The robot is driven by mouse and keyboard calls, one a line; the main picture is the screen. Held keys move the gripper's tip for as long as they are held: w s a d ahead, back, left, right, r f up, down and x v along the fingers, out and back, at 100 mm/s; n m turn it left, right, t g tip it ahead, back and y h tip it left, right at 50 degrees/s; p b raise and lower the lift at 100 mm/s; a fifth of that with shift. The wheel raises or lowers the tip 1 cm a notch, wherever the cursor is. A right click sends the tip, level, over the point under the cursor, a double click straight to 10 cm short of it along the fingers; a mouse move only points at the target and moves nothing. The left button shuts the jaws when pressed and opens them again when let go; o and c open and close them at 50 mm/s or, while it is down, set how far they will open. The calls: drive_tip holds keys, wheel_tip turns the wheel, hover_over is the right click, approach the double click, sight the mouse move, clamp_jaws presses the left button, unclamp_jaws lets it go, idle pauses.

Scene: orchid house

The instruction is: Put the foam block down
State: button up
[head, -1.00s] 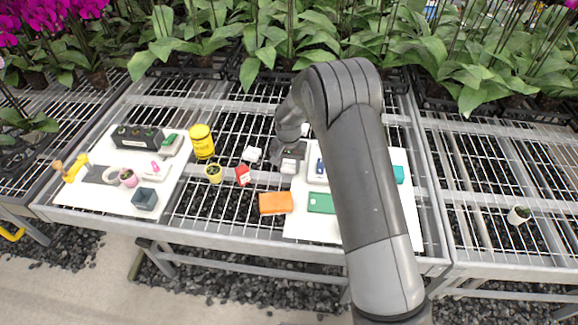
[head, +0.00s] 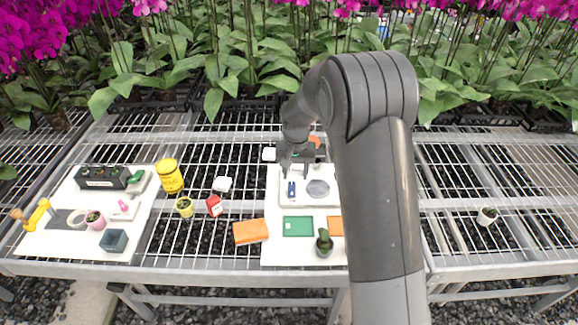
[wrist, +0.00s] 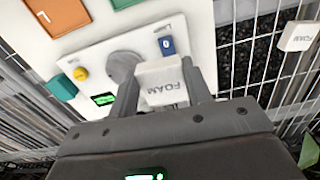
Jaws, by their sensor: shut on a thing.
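My gripper (head: 297,166) is shut on a white foam block (wrist: 165,82) marked FOAM, which sits between its fingers in the wrist view. In the wrist view the block is at the edge of the white panel (wrist: 98,62), beside a grey round disc (wrist: 125,66) and a blue switch (wrist: 167,45). I cannot tell whether it touches the panel.
The right white board (head: 275,250) holds a green card (head: 297,226), an orange card (head: 335,225) and a cactus pot (head: 324,242). An orange block (head: 250,231), red box (head: 214,205), white cube (head: 222,184) and yellow canister (head: 170,176) stand left. Orchids line the back.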

drive_tip(key=w+d+r, duration=0.3)
drive_tip(key=w+d, duration=0.5)
drive_tip(key=w, duration=0.1)
drive_tip(key=w+d+r, duration=0.3)
drive_tip(key=w+d, duration=0.6)
drive_tip(key=shift+n, duration=0.3)
drive_tip(key=w+a+f, duration=0.1)
drive_tip(key=a+f, duration=0.1)
drive_tip(key=a, duration=0.1)
drive_tip(key=w+a+f, duration=0.2)
drive_tip(key=a, duration=0.2)
drive_tip(key=w+a+f, duration=0.2)
drive_tip(key=a, duration=0.1)
drive_tip(key=shift+w+a+f, duration=0.15)
drive_tip(key=shift+w+f, duration=0.05)
drive_tip(key=shift+f, duration=2)
drive_tip(key=o, duration=0.5)
drive_tip(key=shift+f, duration=0.15)
drive_tip(key=o, duration=0.5)
drive_tip(key=shift+c, duration=0.2)
